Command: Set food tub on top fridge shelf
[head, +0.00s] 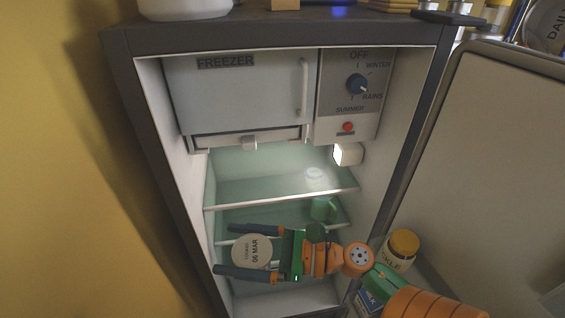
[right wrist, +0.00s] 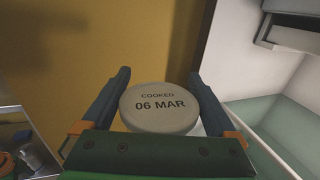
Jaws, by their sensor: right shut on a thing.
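The food tub (head: 251,252) has a round pale lid reading "COOKED 06 MAR". It also shows in the right wrist view (right wrist: 160,108), between the two fingers. My right gripper (head: 224,252) is shut on the tub, one finger on each side, and holds it in front of the lower part of the open fridge (head: 118,68). The top fridge shelf (head: 275,198) is above and behind the tub in the head view. My left gripper is not in view.
The freezer door (head: 235,90) and control panel (head: 342,112) hang above the top shelf, with a lit lamp (head: 348,154) at right. A green cup (head: 321,208) stands on a lower shelf. The open fridge door (head: 490,140) is at right, holding a yellow-lidded jar (head: 403,245).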

